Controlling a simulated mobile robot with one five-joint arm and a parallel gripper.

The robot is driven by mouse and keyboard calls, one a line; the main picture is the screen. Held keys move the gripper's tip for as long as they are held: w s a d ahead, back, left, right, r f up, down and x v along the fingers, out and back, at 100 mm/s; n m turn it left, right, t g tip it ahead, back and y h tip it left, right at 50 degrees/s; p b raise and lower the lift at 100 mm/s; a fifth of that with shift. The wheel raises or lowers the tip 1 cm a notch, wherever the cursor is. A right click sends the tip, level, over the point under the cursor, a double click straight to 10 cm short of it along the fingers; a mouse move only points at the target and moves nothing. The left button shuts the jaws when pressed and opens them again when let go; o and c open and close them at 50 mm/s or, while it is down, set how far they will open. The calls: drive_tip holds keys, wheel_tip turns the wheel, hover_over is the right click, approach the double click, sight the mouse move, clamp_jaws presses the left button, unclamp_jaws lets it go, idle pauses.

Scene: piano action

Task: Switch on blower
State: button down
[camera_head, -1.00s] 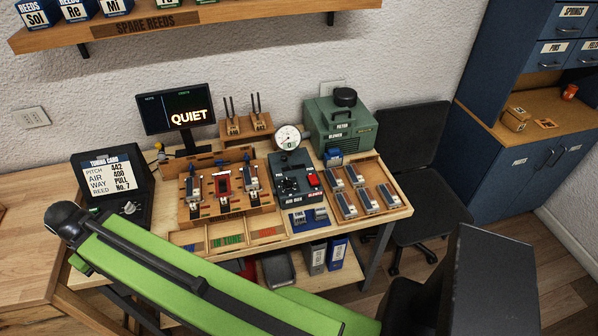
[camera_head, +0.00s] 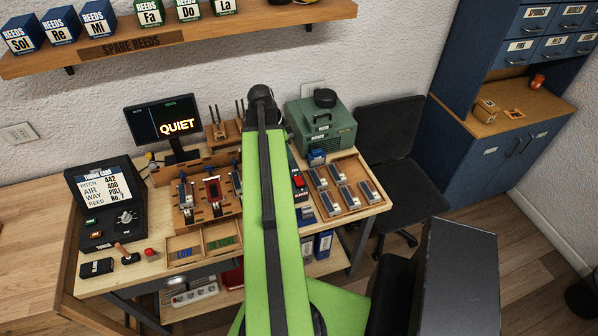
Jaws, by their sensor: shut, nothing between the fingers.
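The green blower box (camera_head: 322,131) stands at the back right of the bench, with a black round cap on top. A red switch (camera_head: 298,183) on the dark air box (camera_head: 305,194) shows just right of my arm. My arm hides most of the air box and the gauge behind it. I cannot tell the switch's position. The monitor (camera_head: 163,116) at the back left reads "QUIET". My green arm reaches up the middle of the view, over the bench. My gripper itself is not visible.
A wooden tray with several reed blocks (camera_head: 342,186) lies right of the air box. A wooden stand with reeds (camera_head: 198,198) is left of my arm. A tuning card panel (camera_head: 103,205) stands at far left. A shelf (camera_head: 190,38) hangs above; a black chair (camera_head: 395,150) stands right.

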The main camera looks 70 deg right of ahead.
sight(301, 183)
drive_tip(key=shift+s+d, duration=0.15)
drive_tip(key=shift+s, duration=0.2)
drive_tip(key=shift+f, duration=0.1)
drive_tip(key=b+x, duration=1.3)
drive_tip(key=shift+w+a+f, duration=0.15)
drive_tip(key=shift+w+a, duration=0.1)
drive_tip(key=shift+a, duration=0.05)
drive_tip(key=shift+f+b, duration=0.3)
drive_tip(key=shift+b, duration=0.1)
